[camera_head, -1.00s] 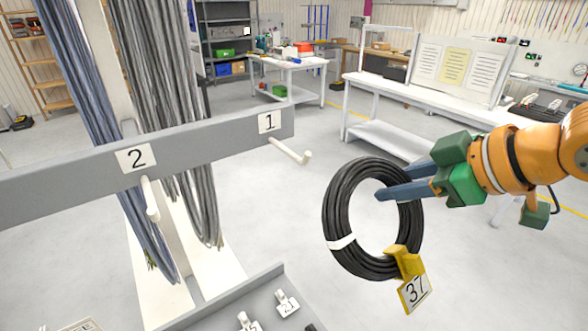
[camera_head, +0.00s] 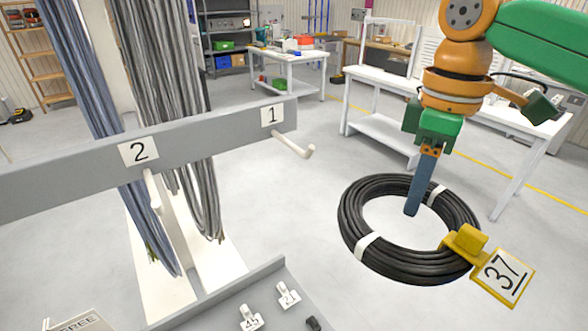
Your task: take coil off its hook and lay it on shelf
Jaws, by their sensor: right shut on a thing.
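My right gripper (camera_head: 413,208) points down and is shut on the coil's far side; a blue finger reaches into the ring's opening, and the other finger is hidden. Hook 1 (camera_head: 293,146) on the grey rail (camera_head: 205,142) is empty, left of the coil. Hook 2 (camera_head: 152,190) also shows no coil. A grey shelf-like surface (camera_head: 215,318) lies at the bottom, partly cut off. My left gripper is out of view.
Blue-grey (camera_head: 85,110) and grey cable bundles (camera_head: 165,80) hang behind the rail. A card marked "FREE" (camera_head: 75,322) and small numbered tags (camera_head: 250,318) are at the bottom. A white bench (camera_head: 375,100) stands behind my right arm. Open floor surrounds the coil.

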